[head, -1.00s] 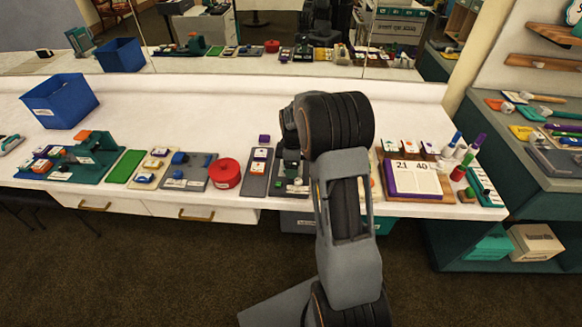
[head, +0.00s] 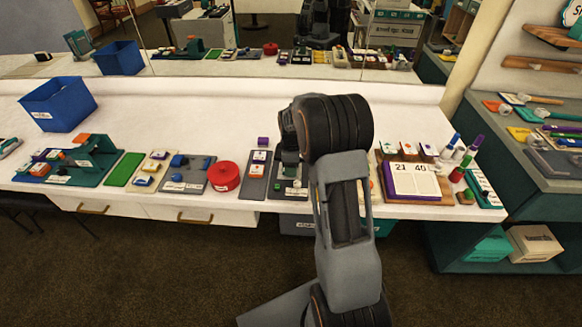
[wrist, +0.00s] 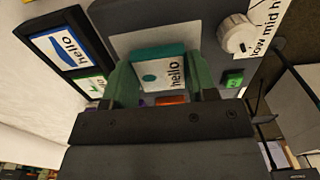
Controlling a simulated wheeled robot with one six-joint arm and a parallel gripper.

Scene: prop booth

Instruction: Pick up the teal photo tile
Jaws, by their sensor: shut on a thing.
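The teal photo tile (wrist: 158,51) shows in the wrist view, with a teal edge and a white face bearing "hello" and a teal dot. My gripper (wrist: 162,68) is shut on it, one green finger on each side. The tile is over or against a grey panel; I cannot tell whether it touches. In the head view my gripper (head: 289,163) is over the counter beside the dark tile rack (head: 252,187), partly hidden by my arm. The tile cannot be made out there.
In the wrist view, a blue "hello" tile (wrist: 60,47) lies left in a dark frame, and a white knob (wrist: 237,34) stands right. On the counter are a red round tin (head: 223,176), a calendar block (head: 414,180) and a blue bin (head: 58,104).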

